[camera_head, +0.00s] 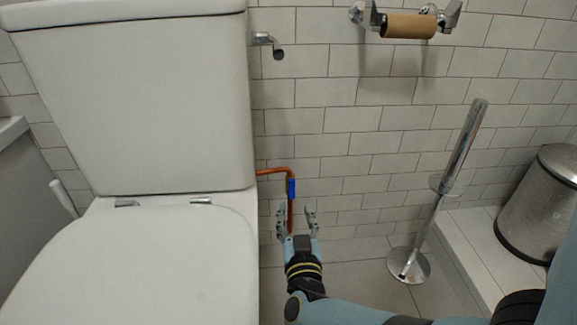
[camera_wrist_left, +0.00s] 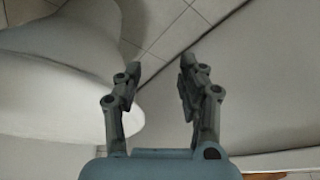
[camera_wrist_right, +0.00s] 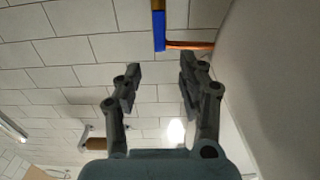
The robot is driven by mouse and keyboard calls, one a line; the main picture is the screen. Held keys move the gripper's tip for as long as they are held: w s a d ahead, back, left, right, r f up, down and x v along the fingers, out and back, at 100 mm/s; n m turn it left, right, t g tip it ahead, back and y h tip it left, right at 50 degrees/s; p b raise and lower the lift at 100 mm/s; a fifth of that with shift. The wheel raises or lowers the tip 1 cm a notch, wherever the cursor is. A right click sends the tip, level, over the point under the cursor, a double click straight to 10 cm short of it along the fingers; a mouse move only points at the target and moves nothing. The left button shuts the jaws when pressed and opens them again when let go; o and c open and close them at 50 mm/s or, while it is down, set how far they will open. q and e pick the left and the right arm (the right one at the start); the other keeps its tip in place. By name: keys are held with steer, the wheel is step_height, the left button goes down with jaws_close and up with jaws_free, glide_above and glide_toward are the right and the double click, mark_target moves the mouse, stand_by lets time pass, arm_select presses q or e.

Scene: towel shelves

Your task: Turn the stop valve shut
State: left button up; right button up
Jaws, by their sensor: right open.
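The stop valve shows as a blue handle (camera_head: 291,188) on a copper pipe (camera_head: 272,171) that comes out beside the toilet and bends down along the tiled wall. My right gripper (camera_head: 296,212) is open, just below the blue handle in the head view, with the pipe appearing between its fingers. In the right wrist view the blue handle (camera_wrist_right: 158,30) lies beyond the open, empty fingertips, apart from them, with the copper pipe (camera_wrist_right: 190,45) running right from it. My left gripper (camera_wrist_left: 160,75) shows only in its own wrist view, open and empty, near white curved ceramic.
The toilet (camera_head: 150,110) fills the left side, close to my right gripper. A toilet brush stand (camera_head: 408,265) and a metal bin (camera_head: 545,205) stand to the right. A roll holder with an empty cardboard roll (camera_head: 409,26) is on the wall above.

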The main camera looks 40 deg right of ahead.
mark_target(292, 186)
steer(key=b+x, duration=0.2)
steer(key=x, duration=0.6)
steer(key=shift+w+d+f, duration=0.1)
steer(key=shift+w+d, duration=0.1)
steer(key=shift+d, duration=0.05)
steer(key=shift+w+d+b, duration=0.3)
steer(key=shift+w+b, duration=0.05)
arm_select(q)
steer(key=f+t, duration=0.1)
steer(key=w+f+t, duration=0.1)
steer(key=f, duration=0.1)
steer(key=w+f+t, duration=0.1)
steer(key=f, duration=0.1)
steer(key=shift+f+t, duration=0.2)
steer(key=shift+t, duration=0.1)
arm_select(e)
jaws_close()
